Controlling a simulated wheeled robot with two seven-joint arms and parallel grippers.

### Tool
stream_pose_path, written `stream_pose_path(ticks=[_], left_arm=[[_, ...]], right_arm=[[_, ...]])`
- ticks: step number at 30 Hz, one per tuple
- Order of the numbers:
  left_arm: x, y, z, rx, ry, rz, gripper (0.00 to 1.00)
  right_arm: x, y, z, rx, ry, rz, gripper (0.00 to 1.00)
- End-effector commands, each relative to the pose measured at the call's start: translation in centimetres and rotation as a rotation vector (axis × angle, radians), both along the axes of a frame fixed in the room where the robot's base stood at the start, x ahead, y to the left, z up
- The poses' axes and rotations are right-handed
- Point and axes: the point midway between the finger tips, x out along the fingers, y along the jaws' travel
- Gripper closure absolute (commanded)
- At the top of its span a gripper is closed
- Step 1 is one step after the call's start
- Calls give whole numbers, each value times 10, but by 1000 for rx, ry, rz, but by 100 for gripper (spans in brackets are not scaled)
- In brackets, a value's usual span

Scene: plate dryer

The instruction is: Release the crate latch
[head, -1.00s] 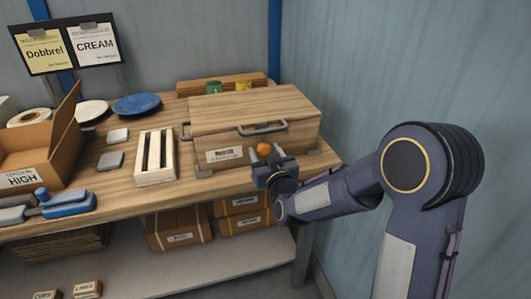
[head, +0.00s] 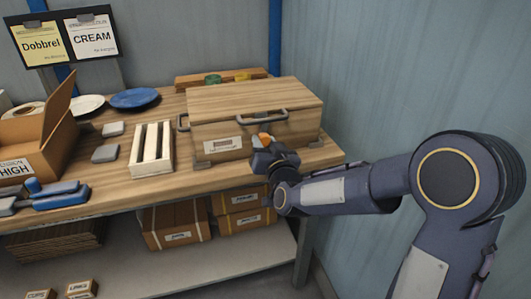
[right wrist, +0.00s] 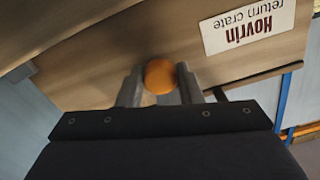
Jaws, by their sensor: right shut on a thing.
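The wooden crate (head: 207,129) stands on the right part of the workbench with its lid down. Its white label (right wrist: 247,25) reads "Hovrin return crate" in the right wrist view. An orange round latch knob (head: 264,137) is on the crate's front, below the front handle (head: 263,119). My right gripper (head: 260,145) is at the crate's front, shut on the knob. In the right wrist view the orange knob (right wrist: 159,77) sits between the two fingers. The fingers partly cover the knob in the head view. My left gripper is out of view.
A slatted white wooden rack (head: 151,149) stands left of the crate. An open cardboard box (head: 35,134), a blue plate (head: 134,98) and a blue-handled tool (head: 60,195) are farther left. A blue-grey wall (head: 400,70) closes the right side.

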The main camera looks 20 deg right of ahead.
Motion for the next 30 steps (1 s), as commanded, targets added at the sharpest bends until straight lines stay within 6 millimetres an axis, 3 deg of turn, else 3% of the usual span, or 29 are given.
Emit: stream_pose_path(ticks=[1, 9, 30], left_arm=[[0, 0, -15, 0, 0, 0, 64], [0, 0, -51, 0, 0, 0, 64], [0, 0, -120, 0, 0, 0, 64]], right_arm=[[0, -1, -6, 45, -4, -2, 90], [0, 0, -5, 302, 5, -1, 90], [0, 1, -2, 959, 29, 1, 90]])
